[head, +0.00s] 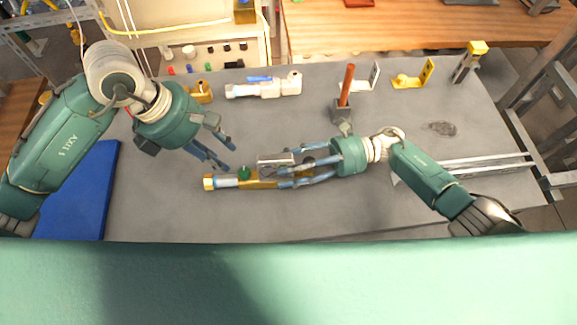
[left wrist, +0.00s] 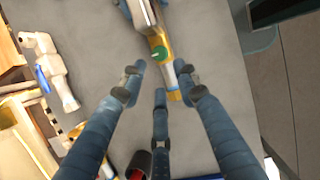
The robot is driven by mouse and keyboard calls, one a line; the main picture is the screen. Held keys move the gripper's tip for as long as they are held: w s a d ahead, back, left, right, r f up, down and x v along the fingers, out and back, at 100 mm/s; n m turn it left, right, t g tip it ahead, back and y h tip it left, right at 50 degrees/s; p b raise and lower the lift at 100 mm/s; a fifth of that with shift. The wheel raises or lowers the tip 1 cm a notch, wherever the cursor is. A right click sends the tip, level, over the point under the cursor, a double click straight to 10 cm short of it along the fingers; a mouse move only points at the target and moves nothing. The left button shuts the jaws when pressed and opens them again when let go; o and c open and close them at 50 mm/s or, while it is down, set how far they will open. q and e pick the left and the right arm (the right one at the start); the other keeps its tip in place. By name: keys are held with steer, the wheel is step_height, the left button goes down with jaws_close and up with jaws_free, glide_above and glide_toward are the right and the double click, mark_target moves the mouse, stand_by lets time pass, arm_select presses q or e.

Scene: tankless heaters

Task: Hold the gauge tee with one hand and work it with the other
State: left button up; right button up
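The gauge tee (head: 224,182) lies lengthwise over the grey bench top, with a brass end at the left, a silver section, a green knob and a brass body. My right gripper (head: 275,179) comes from the right with its blue fingers around the brass body, seemingly closed on it; the fingers hide part of it. A grey metal piece (head: 275,160) shows beside these fingers. My left gripper (head: 222,155) is open and empty, above and left of the green knob.
A white valve with a blue handle (head: 265,87) and brass fittings (head: 199,92) lie at the back. A red-handled tool (head: 346,86) stands behind my right gripper. Yellow brackets (head: 412,79) are at back right, a blue mat (head: 92,190) at left. The front middle bench is clear.

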mark_target(245, 182)
jaws_close()
arm_select(q)
steer(key=shift+o, duration=1.4)
steer(key=d+n, duration=0.1)
steer(key=d+r+n, duration=0.1)
steer(key=d, duration=0.1)
steer(key=d+y, duration=0.1)
steer(key=shift+s+d+r+n+g, duration=0.15)
steer(key=shift+s+r+n+g, duration=0.05)
steer(key=shift+r+n+g, duration=0.2)
step_height(245, 182, down, 11)
steer(key=n+y, duration=0.1)
steer(key=n, duration=0.1)
steer(key=n+y, duration=0.1)
steer(key=shift+s+f+n+y, duration=0.15)
steer(key=shift+n+y, duration=0.25)
arm_select(e)
steer(key=shift+f, duration=0.1)
arm_select(q)
jaws_close()
arm_select(e)
steer(key=shift+s, duration=0.1)
